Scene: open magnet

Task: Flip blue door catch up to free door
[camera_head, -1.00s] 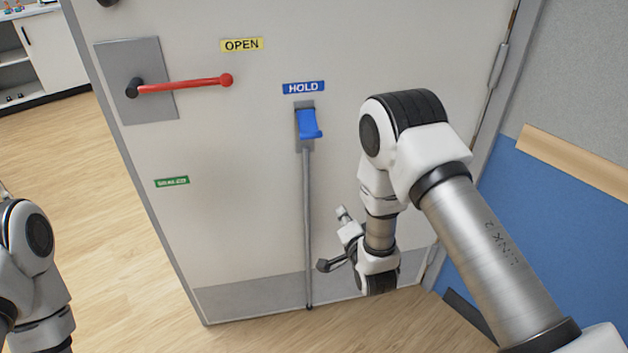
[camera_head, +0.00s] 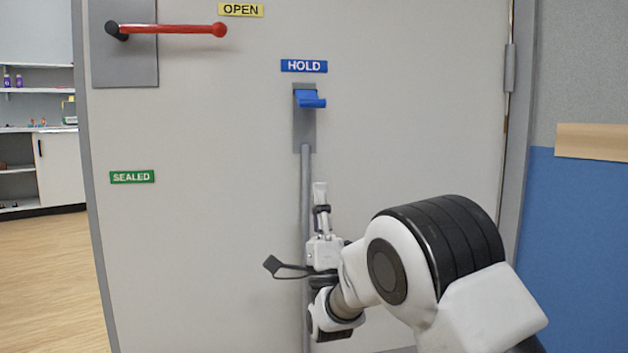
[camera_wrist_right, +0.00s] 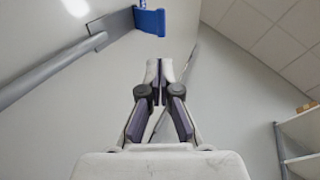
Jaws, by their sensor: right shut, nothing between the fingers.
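The blue door catch (camera_head: 310,99) sits on a grey plate (camera_head: 304,135) below the blue HOLD label (camera_head: 304,66), sticking out from the door. It also shows at the top of the right wrist view (camera_wrist_right: 150,24). My right gripper (camera_head: 320,187) points up beside the grey rod, below the catch and apart from it. Its fingers are together and empty in the wrist view (camera_wrist_right: 159,68). The pale door (camera_head: 220,240) fills most of the head view. My left gripper is not in view.
A grey rod (camera_head: 305,168) runs down the door from the plate. A red handle (camera_head: 170,29) is at the upper left, by the yellow OPEN label (camera_head: 241,9). A green SEALED label (camera_head: 132,177) is lower left. Open floor (camera_head: 45,270) and shelves lie left of the door.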

